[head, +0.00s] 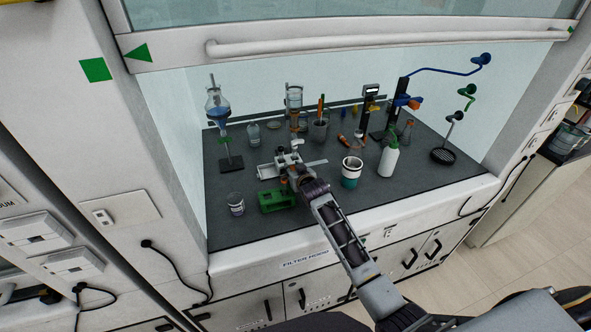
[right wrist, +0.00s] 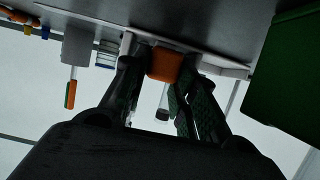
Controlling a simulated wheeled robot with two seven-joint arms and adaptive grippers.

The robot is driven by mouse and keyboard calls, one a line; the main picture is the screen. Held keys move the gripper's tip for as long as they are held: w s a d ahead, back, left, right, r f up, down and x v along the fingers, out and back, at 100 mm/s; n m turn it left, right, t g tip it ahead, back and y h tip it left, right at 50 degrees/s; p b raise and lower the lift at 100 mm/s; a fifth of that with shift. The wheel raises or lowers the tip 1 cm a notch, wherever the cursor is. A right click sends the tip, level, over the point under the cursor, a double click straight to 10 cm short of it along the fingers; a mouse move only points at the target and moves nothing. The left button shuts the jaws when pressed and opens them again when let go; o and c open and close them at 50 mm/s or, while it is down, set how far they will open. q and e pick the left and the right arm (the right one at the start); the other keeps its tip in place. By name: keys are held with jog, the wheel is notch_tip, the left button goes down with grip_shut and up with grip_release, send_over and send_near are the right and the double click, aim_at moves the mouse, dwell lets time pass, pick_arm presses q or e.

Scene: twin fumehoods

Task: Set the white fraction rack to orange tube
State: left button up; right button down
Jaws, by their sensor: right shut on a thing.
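The white fraction rack (head: 266,171) stands on the dark hood floor, left of the middle, partly hidden by my right gripper. My right gripper (head: 291,168) is down at the rack. In the right wrist view, my right gripper (right wrist: 160,90) is shut on a small orange piece (right wrist: 165,65) between its fingers. White parts of the rack (right wrist: 235,68) show beside and behind the orange piece. I cannot tell whether this piece is a tube or part of the rack. My left gripper is not in view.
A green rack (head: 277,201) sits close in front of the white one, with a small jar (head: 236,204) to its left. A teal-and-white container (head: 351,172) and a white wash bottle (head: 388,160) stand right. A stand with a blue flask (head: 217,108) is back left.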

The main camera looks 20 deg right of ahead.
jog(key=shift+a, duration=0.25)
jog(key=c, duration=1.1)
grip_release()
jog(key=shift+a, duration=0.1)
jog(key=shift+d, duration=0.3)
